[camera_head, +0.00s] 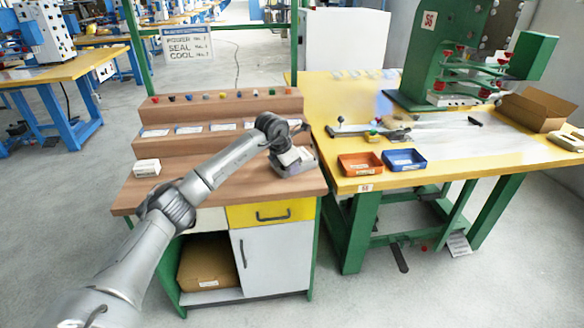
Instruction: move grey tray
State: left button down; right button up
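The grey tray (295,167) is a small grey box with a pale top or label, at the right front corner of the wooden bench top. My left arm reaches in from the lower left. Its gripper (292,148) is right at the tray, at its upper back side, and seems to touch or overlap it. The fingers are too small and dark to tell whether they are shut on the tray. Part of the tray is hidden by the gripper. My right gripper is not in view.
The stepped wooden bench (235,182) has a small white box (147,167) at its left and coloured knobs on its top step. On the yellow table (390,183) to the right stand an orange bin (360,163), a blue bin (404,159), a green press (447,50) and a cardboard box (537,109).

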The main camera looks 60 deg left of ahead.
pick_arm(q)
jog(key=shift+d, duration=0.1)
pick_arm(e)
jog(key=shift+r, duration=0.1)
pick_arm(q)
jog(key=shift+s+d+r+p, duration=0.1)
jog(key=shift+d+p, duration=0.25)
jog(key=shift+s+d, duration=0.1)
jog(key=shift+d, duration=0.45)
jog(key=c, duration=1.6)
grip_release()
jog(key=shift+a, duration=0.1)
jog(key=o, duration=0.3)
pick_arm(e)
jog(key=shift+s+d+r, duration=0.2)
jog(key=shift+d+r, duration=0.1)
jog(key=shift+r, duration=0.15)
pick_arm(q)
jog(key=shift+p+v, duration=3.35)
jog(key=shift+v, duration=3.5)
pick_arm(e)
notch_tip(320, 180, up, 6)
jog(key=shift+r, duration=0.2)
